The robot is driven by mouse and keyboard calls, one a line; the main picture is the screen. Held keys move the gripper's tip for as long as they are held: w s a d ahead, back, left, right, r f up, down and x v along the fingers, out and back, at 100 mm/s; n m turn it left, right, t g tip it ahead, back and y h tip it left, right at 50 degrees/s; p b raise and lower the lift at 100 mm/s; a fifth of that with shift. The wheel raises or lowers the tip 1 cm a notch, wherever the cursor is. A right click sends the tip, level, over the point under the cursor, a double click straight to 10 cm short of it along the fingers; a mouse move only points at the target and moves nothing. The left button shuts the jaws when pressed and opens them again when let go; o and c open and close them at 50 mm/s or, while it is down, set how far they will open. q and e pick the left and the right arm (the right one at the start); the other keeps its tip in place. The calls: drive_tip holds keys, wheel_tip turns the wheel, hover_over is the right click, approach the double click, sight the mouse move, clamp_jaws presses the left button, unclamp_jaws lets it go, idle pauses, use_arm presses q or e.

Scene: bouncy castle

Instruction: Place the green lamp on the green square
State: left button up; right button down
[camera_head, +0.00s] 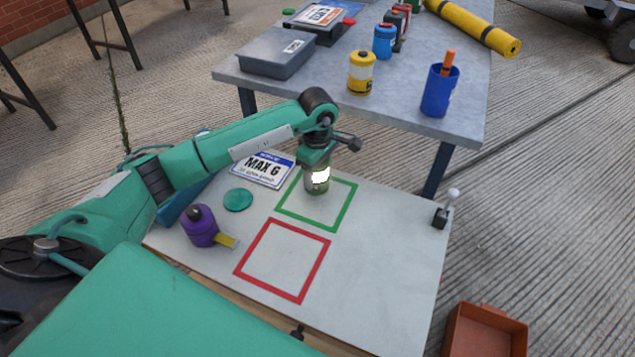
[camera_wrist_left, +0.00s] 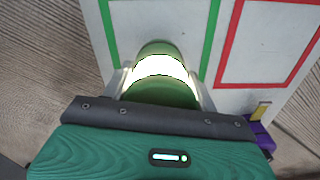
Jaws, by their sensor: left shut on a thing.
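The green lamp (camera_head: 318,181) has a bright glowing band and is held in my left gripper (camera_head: 316,170), which is shut on it. The lamp is upright over the green square (camera_head: 335,228), near its upper left part. I cannot tell whether its base touches the table. In the left wrist view the lamp (camera_wrist_left: 160,75) sits between the fingers, with the green outline (camera_wrist_left: 209,40) around and beyond it. My right gripper does not show.
A grey table (camera_head: 410,115) with several items stands behind. An orange-red bin (camera_head: 485,335) is at lower right.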

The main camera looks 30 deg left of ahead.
sight(318, 182)
use_arm(q)
wheel_tip(318, 182, down, 4)
drive_tip(key=shift+r, duration=0.2)
drive_tip(key=shift+f, duration=0.25)
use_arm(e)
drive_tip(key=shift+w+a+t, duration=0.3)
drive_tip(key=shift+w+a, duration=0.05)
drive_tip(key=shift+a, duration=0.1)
use_arm(q)
drive_tip(key=shift+f+b, duration=0.1)
drive_tip(key=shift+b, duration=0.2)
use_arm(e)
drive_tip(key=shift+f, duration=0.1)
use_arm(q)
drive_tip(key=o, duration=1.2)
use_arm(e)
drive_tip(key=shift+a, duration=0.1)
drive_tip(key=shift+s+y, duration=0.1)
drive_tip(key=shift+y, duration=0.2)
use_arm(q)
wheel_tip(318, 182, up, 12)
drive_tip(key=shift+r+p, duration=0.1)
drive_tip(key=shift+p, duration=0.5)
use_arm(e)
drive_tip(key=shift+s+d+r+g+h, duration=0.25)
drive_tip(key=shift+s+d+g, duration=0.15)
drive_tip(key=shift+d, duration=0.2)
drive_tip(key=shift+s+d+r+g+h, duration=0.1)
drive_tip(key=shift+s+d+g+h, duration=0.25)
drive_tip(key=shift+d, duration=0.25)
